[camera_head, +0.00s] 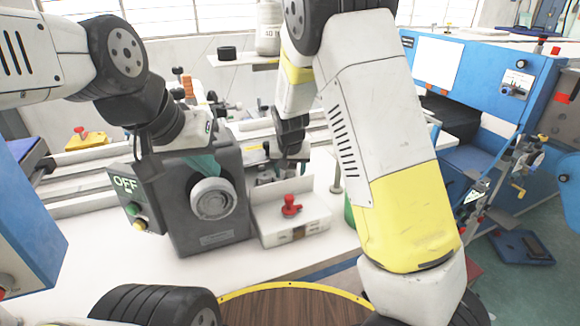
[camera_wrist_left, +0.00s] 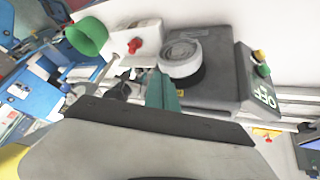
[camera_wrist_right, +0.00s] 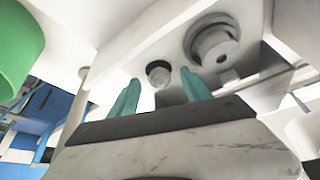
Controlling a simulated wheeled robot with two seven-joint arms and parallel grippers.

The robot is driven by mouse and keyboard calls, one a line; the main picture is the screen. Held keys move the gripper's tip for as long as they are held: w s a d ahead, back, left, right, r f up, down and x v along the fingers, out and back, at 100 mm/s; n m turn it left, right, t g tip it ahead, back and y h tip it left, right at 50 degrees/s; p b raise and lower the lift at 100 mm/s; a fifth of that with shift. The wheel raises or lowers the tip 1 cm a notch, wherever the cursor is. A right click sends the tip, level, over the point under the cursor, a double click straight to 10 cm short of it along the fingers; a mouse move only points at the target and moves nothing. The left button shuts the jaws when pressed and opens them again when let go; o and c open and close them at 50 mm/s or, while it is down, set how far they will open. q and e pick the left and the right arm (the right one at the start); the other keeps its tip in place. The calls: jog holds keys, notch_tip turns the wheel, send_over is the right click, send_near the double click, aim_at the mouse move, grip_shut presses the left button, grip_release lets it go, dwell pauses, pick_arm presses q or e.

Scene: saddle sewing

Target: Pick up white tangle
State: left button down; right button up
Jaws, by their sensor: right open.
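A round white coil-like roll (camera_head: 213,198), the likeliest white tangle, is on the front of a grey machine (camera_head: 205,240). The roll also shows in the left wrist view (camera_wrist_left: 180,57). My left gripper (camera_wrist_left: 162,72) has its teal fingers close together, with nothing visible between them, just by the roll. In the head view its fingers (camera_head: 203,165) are above the roll, partly hidden. My right gripper (camera_wrist_right: 160,76) is open, its teal fingers apart. Beyond them are a small dark-faced knob (camera_wrist_right: 158,73) and a larger round white part (camera_wrist_right: 212,42). Its fingers are not clear in the head view.
A white box with a red knob (camera_head: 290,206) stands right of the grey machine. A green cylinder (camera_wrist_right: 18,50) is left in the right wrist view. A blue machine (camera_head: 485,80) is at right. The white tabletop (camera_head: 110,260) is clear at front left.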

jog(key=shift+f, duration=0.1)
grip_shut()
dwell(0.4)
